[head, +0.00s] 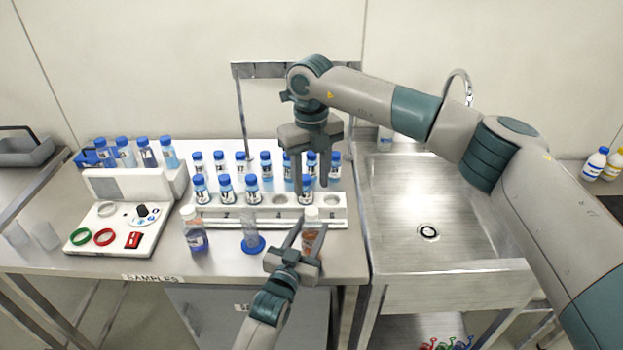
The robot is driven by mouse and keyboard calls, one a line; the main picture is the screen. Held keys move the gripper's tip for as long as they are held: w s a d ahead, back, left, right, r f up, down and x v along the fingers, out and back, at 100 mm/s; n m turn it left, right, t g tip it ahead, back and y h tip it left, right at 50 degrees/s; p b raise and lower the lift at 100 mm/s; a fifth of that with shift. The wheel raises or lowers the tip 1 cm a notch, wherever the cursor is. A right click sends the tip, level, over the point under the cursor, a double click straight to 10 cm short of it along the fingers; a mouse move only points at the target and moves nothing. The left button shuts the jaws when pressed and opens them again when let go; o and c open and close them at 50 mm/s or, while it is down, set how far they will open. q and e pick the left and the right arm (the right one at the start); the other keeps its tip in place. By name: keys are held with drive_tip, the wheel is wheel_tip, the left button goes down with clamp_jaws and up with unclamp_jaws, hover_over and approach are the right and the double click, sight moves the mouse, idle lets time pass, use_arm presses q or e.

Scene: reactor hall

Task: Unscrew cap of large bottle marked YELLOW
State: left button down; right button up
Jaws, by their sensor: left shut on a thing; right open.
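No label reading YELLOW is legible. A bottle with a pale cap and orange-brown contents (312,213) stands in front of the white rack on the right. My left gripper (309,236) is shut on this bottle from the front and partly hides it. My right gripper (311,186) is open, pointing down above the rack's right part, behind the bottle's cap. A blue-capped vial (305,197) shows between or just behind its fingers; I cannot tell whether they touch it. Another pale-capped bottle with blue-violet liquid (195,238) stands at the rack's left front.
The white rack (235,214) holds several blue-capped vials, with more behind. A clear vessel on a blue base (252,243) stands between the bottles. A white device with rings (115,237) is at left. A steel sink (440,200) is at right, with bottles (595,161) beyond.

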sight(311, 211)
drive_tip(key=m, duration=2.3)
drive_tip(key=shift+m, duration=0.4)
drive_tip(key=shift+f, duration=0.1)
drive_tip(key=shift+f, duration=3.9)
